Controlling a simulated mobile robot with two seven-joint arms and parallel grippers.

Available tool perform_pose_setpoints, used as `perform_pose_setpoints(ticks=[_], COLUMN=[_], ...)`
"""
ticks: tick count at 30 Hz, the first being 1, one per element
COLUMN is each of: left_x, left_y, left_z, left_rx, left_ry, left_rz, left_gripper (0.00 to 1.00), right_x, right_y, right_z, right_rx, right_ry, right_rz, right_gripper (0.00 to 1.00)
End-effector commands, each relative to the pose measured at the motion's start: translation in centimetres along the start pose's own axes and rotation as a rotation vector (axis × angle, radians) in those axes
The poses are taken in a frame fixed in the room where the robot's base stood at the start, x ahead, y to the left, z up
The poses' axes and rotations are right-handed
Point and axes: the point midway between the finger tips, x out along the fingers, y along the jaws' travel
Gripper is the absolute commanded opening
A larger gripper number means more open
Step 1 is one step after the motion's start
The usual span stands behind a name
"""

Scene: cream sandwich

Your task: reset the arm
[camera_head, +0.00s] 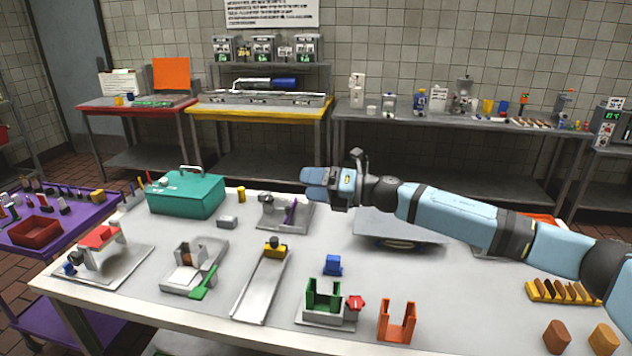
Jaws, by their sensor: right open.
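My right arm comes in from the right edge of the head view, above the white table. Its gripper (318,186) is held over the far middle part of the table, pointing left. Its light blue fingers are apart and nothing shows between them. A grey device with a purple part (290,212) stands on the table just below and left of the gripper. My left gripper does not show.
The white table (335,220) holds a teal box (186,193), a green-handled fixture (195,265), a ramp with a yellow block (262,285), a green holder (324,300), an orange holder (397,320) and a blue block (333,265). Brown pieces (560,290) sit at the right.

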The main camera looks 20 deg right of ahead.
Motion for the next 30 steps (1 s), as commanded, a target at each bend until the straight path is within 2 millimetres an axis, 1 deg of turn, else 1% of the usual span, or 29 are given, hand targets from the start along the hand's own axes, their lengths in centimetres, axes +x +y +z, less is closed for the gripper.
perform_pose_setpoints(ticks=[6, 8, 10, 11, 14, 15, 17, 18, 20, 21, 23, 24, 26, 27, 29, 30], left_x=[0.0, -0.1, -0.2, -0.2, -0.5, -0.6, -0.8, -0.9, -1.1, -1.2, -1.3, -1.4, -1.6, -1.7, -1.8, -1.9], left_y=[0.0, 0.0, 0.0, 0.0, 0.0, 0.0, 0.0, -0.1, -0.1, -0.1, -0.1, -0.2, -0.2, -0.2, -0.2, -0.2], left_z=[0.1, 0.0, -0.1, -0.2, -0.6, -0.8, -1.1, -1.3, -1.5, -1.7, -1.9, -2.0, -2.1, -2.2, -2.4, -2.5], left_rx=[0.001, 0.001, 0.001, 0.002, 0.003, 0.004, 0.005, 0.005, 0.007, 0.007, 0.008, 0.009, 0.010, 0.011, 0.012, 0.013], left_ry=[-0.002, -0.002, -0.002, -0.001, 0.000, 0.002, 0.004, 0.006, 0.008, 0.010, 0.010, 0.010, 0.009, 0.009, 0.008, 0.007], left_rz=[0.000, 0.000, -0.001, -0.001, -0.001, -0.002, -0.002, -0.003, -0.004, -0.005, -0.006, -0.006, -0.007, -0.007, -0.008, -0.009], left_gripper=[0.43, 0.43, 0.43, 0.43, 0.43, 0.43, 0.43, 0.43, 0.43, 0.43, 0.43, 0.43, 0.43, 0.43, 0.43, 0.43], right_x=[0.1, 0.3, 0.8, 1.2, 2.2, 2.5, 2.8, 2.8, 2.8, 2.6, 2.1, 1.8, 1.0, 0.3, -0.8, -1.6], right_y=[-0.1, -0.2, -0.5, -0.7, -1.4, -1.6, -2.0, -2.2, -2.6, -2.9, -3.3, -3.6, -4.1, -4.4, -4.9, -5.2], right_z=[-0.2, -0.9, -2.4, -3.4, -7.3, -9.1, -11.6, -13.2, -15.5, -17.0, -19.2, -20.7, -22.8, -24.2, -26.3, -27.8], right_rx=[0.005, 0.028, 0.087, 0.124, 0.286, 0.366, 0.486, 0.566, 0.686, 0.768, 0.890, 0.971, 1.092, 1.173, 1.293, 1.371], right_ry=[0.001, -0.002, -0.012, -0.018, -0.053, -0.073, -0.106, -0.130, -0.169, -0.197, -0.241, -0.273, -0.324, -0.360, -0.417, -0.458], right_rz=[0.001, 0.006, 0.015, 0.020, 0.039, 0.047, 0.054, 0.057, 0.060, 0.058, 0.056, 0.051, 0.044, 0.036, 0.024, 0.013], right_gripper=[0.75, 0.75, 0.75, 0.75, 0.75, 0.75, 0.75, 0.75, 0.75, 0.75, 0.75, 0.75, 0.75, 0.75, 0.75, 0.75])
